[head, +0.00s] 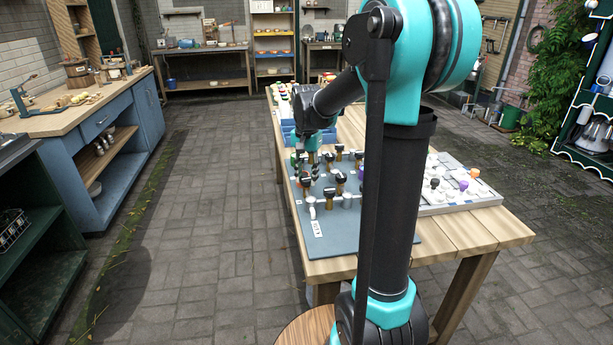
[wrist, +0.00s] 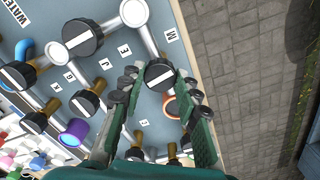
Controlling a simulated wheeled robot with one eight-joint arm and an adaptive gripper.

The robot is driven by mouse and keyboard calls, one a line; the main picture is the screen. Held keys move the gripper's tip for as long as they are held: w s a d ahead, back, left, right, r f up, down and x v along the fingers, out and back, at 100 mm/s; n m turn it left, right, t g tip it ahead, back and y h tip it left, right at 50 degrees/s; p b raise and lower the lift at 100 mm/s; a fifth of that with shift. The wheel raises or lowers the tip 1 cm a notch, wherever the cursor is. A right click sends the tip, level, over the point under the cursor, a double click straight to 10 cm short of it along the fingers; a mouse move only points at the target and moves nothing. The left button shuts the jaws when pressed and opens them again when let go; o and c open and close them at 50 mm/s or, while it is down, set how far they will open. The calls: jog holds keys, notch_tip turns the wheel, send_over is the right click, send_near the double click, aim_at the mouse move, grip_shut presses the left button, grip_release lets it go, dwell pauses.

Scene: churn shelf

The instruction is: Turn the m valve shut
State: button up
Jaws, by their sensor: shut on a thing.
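The m valve's black round knob (wrist: 158,72) has a white bar on top and sits on a pale pipe beside a label reading M (wrist: 171,35). The bar looks slanted across the line of this pipe. My gripper (wrist: 158,82) has its two green fingers with dark pads on either side of the knob, shut on it. In the head view my gripper (head: 310,167) is low over the far left part of the grey valve board (head: 345,230). The knob is hard to make out there, and the valve's stem is hidden.
Neighbouring black knobs (wrist: 82,38) stand close on the board, with a purple cap (wrist: 74,132) and an orange ring (wrist: 172,106). A tray of coloured pieces (head: 460,196) lies on the wooden table (head: 495,232) at right. The paved floor (head: 215,200) at left is clear.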

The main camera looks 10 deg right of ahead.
aim_at(306, 179)
jog(key=shift+m, duration=1)
jog(key=o, duration=1.2)
jog(key=shift+c, duration=0.2)
notch_tip(306, 179, up, 12)
